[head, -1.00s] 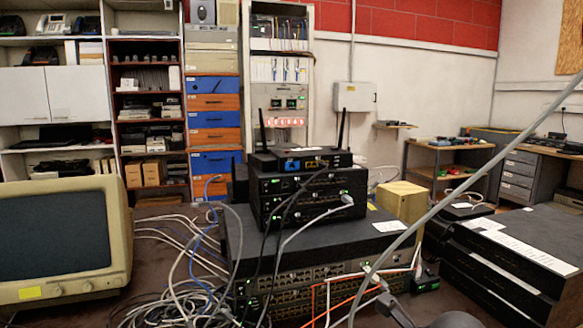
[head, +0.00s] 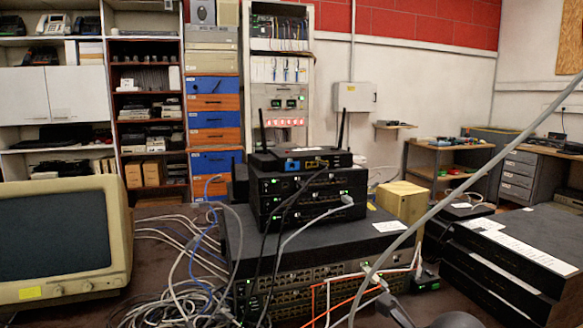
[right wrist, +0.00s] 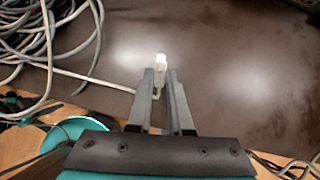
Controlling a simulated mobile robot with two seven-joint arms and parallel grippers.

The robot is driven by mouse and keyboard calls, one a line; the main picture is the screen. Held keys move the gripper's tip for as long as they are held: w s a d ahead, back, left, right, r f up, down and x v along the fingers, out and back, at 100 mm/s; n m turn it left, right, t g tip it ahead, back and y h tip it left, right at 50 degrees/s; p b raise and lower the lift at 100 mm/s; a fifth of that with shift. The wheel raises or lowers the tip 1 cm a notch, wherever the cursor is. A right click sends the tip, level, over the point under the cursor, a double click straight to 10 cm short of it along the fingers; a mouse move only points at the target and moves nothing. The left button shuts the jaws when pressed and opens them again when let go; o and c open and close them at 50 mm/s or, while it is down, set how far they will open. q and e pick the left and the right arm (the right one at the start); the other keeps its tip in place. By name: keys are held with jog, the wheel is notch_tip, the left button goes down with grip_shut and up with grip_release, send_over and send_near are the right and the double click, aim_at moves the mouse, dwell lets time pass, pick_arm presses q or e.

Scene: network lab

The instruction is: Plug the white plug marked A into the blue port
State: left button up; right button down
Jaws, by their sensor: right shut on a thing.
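The blue port (head: 292,164) is on the front of the small router with two antennas, on top of the stack of network gear. My right gripper (right wrist: 160,92) is shut on a white plug (right wrist: 160,62), whose clear tip sticks out beyond the fingertips. A pale cable runs off to the left from the plug. No letter is readable on it. In the head view my right gripper (head: 386,294) shows dark and small at the bottom, low in front of the stack and well below the blue port. My left gripper is not in view.
Tangled grey cables (head: 180,300) lie left of the stack and also show in the right wrist view (right wrist: 40,45). A thick grey cable (head: 450,205) crosses the right foreground. An old monitor (head: 65,240) stands left, and black boxes (head: 520,245) stand right.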

dwell(0.5)
jog(key=shift+r+p, duration=1.75)
jog(key=shift+r, duration=0.8)
jog(key=c, duration=1.4)
grip_release()
jog(key=shift+f, duration=0.1)
grip_shut()
